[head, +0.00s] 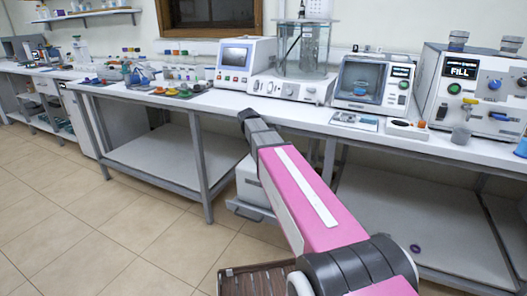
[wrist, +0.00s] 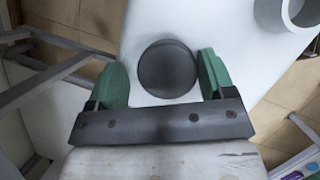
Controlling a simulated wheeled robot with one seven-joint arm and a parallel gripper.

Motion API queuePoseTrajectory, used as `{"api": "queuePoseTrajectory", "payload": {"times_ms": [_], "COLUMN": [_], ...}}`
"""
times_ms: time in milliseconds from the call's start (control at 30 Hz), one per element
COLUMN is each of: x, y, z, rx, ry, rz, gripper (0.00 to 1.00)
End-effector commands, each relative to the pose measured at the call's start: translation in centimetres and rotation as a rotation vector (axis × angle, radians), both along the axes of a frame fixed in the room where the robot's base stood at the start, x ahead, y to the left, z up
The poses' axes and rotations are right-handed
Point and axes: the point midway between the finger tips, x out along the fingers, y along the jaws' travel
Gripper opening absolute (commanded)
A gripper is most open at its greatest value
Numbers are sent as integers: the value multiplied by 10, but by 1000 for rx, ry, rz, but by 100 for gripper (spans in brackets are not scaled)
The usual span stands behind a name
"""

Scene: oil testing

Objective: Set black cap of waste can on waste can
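The black cap (wrist: 166,68) is a round dark disc in the wrist view. It lies between the two green fingers of my gripper (wrist: 163,78), over a white surface. The fingers are spread, with a narrow gap at the cap's left side; its right side is very close to the right finger, and I cannot tell if they touch. A white round opening with a raised rim (wrist: 290,27), seemingly the waste can's mouth, shows at the top right, uncovered. In the head view my arm hides the gripper and the cap. A white box (head: 247,183) shows partly behind my arm, perhaps the waste can.
A long white bench (head: 270,107) with instruments runs along the wall. The filling machine (head: 470,90) stands at right. Bench legs and lower shelves (head: 165,165) flank the white box. The tiled floor (head: 120,225) at left is clear.

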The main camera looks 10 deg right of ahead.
Motion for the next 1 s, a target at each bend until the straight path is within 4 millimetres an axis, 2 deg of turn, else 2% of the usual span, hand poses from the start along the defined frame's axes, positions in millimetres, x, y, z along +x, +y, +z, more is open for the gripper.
{"api": "queuePoseTrajectory", "payload": {"times_ms": [33, 400, 567, 867, 1000], "x": [-5, -6, -7, -2, 2], "y": [-2, -3, -4, 19, 52], "z": [-12, -11, -1, 53, 50], "rx": [8, 7, 5, 3, 2], "ry": [6, 7, 7, 4, 9], "rz": [-1, -2, -3, 0, 3], "gripper": [88, 88, 88, 88, 88]}}
